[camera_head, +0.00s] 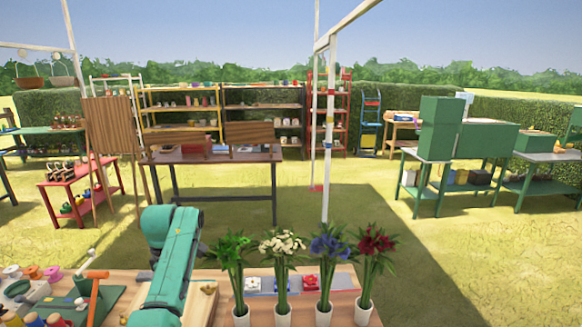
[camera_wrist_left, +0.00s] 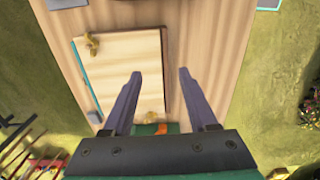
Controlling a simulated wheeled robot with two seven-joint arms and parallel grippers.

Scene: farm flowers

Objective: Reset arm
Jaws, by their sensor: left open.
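My left arm (camera_head: 170,260), teal, reaches over the wooden table (camera_head: 268,268) in the head view. Its gripper cannot be made out there. In the left wrist view my left gripper (camera_wrist_left: 160,73) is open, its two grey fingers spread with nothing between them. Behind the fingers is a wooden surface with a pale flat board (camera_wrist_left: 120,65) on it. The gap between fingers and surface is hard to judge. My right gripper is not in view.
White vases hold green foliage (camera_head: 232,258), white flowers (camera_head: 281,243), blue flowers (camera_head: 329,247) and red flowers (camera_head: 373,243), right of my arm. Spools (camera_head: 32,272) and an orange-handled tool (camera_head: 95,290) lie left. A dark red table (camera_head: 215,157) stands beyond, across grass.

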